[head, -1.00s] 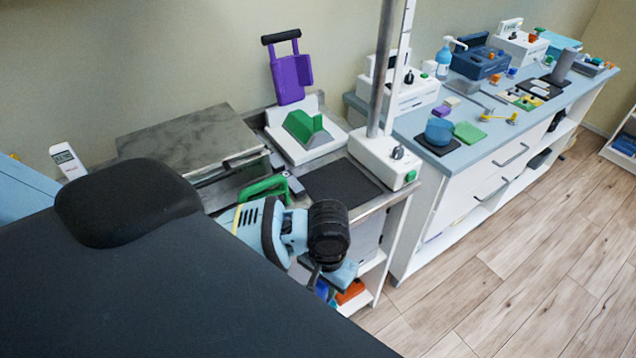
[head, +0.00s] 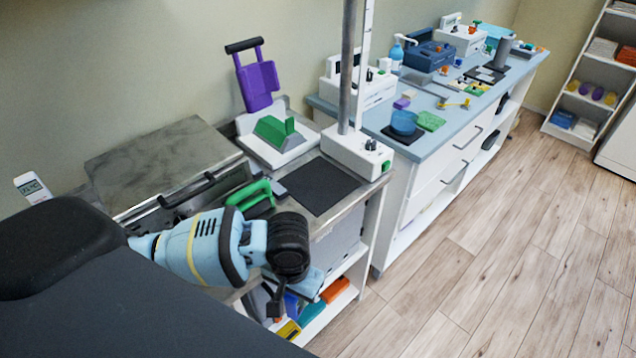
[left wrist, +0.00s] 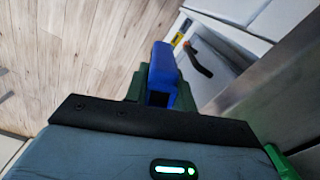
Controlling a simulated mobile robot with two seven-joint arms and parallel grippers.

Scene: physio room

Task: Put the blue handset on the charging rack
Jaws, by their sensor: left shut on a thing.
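My left gripper (head: 275,300) hangs from its arm beside the front of the steel bench, pointing down, and its tips are hard to make out in the head view. In the left wrist view it is shut on the blue handset (left wrist: 162,75), which sits between the dark green fingers over the wooden floor. I cannot tell for sure which thing is the charging rack. A white stand (head: 270,150) with a green wedge is at the back of the bench. My right gripper is not in view.
A dark mat (head: 318,186) lies bare on the bench, next to a white base (head: 357,150) with a pole. A green handle (head: 252,194) is close behind my arm. The dark couch (head: 130,300) fills the lower left. The counter (head: 445,130) holds several devices. The floor is clear.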

